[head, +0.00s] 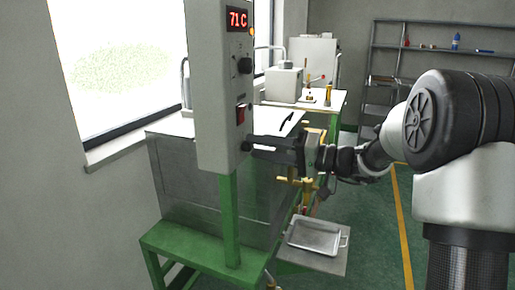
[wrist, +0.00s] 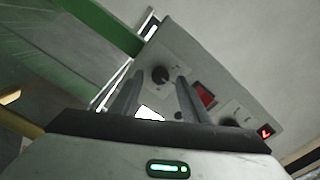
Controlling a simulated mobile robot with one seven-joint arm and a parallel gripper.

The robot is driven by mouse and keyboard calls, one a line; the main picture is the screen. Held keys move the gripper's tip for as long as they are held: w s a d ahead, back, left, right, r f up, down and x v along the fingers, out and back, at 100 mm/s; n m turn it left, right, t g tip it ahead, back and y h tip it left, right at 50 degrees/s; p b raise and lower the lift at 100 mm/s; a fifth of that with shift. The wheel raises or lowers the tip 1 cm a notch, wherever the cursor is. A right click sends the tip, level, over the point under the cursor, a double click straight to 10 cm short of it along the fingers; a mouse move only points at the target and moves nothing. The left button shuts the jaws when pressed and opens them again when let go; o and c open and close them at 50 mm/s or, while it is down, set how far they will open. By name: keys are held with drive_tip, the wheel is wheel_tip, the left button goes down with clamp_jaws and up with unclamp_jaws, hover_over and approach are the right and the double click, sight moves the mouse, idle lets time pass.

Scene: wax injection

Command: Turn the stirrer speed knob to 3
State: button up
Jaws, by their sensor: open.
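A grey control box (head: 208,90) stands on a green post. Near its bottom is a dark round knob (head: 246,146), which also shows in the wrist view (wrist: 160,74). A second dark knob (head: 245,65) sits higher, under the red display. I cannot read which label belongs to which knob, nor their settings. My gripper (head: 252,142) is at the lower knob and partly covers it in the head view. In the wrist view my gripper (wrist: 158,84) is open, its two fingers on either side of this knob. I cannot tell whether they touch it.
A red switch (head: 240,114) lies between the knobs, close to one finger. The display (head: 238,18) reads 71 C. A grey tank (head: 165,180) stands behind the post on a green frame (head: 190,250). Brass valves (head: 300,184) and a metal tray (head: 315,237) are below my gripper.

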drive_tip(key=shift+w+a, duration=0.2)
drive_tip(key=shift+a, duration=0.35)
clamp_jaws()
